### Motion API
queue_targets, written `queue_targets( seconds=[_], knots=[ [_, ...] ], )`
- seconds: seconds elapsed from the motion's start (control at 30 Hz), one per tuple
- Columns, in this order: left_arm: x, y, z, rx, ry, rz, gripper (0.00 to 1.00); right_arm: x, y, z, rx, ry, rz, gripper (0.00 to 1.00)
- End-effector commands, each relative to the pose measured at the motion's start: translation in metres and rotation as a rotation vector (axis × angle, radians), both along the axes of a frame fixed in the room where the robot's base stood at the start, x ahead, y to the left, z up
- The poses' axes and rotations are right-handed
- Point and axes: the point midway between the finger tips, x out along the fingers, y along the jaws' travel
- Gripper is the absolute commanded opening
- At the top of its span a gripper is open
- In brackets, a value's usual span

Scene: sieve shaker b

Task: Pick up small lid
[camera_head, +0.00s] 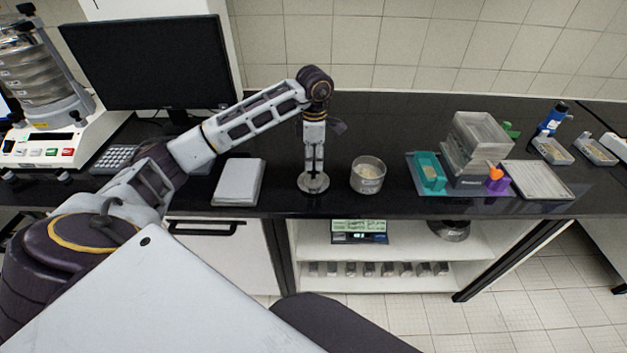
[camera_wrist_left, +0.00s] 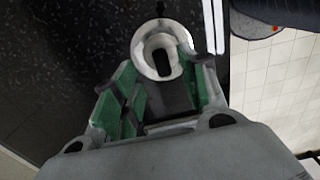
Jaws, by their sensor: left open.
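The small lid (camera_head: 313,185) is a round, pale metallic disc lying on the black bench top. In the left wrist view the lid (camera_wrist_left: 147,58) shows as a light ring with a dark oblong shape at its middle. My left gripper (camera_head: 314,165) points straight down just above the lid. In the left wrist view its green-padded fingers (camera_wrist_left: 164,80) stand apart, with the lid beyond and between the tips. No grip on the lid shows, and I cannot tell whether the fingers touch it. My right gripper is not in view.
A clear round container (camera_head: 368,181) with pale contents stands right of the lid. A flat light-grey box (camera_head: 239,183) lies to its left. Further right are stacked clear boxes (camera_head: 480,130) and a flat tray (camera_head: 540,180). A monitor (camera_head: 150,62) and a sieve shaker (camera_head: 45,110) stand left.

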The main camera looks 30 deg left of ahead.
Motion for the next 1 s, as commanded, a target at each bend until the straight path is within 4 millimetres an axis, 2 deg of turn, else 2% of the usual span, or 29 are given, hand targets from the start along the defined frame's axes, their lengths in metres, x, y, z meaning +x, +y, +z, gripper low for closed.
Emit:
queue_targets(
  seconds=[0.57,0.77,1.0],
  knots=[
    [-0.001,0.000,-0.008,-0.001,0.001,0.000,0.43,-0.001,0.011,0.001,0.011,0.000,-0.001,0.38],
    [-0.002,0.000,-0.019,0.000,0.001,0.001,0.43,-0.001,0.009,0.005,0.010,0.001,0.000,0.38],
    [-0.004,0.000,-0.041,-0.001,0.003,-0.001,0.43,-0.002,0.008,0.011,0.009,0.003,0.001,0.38]
  ],
)
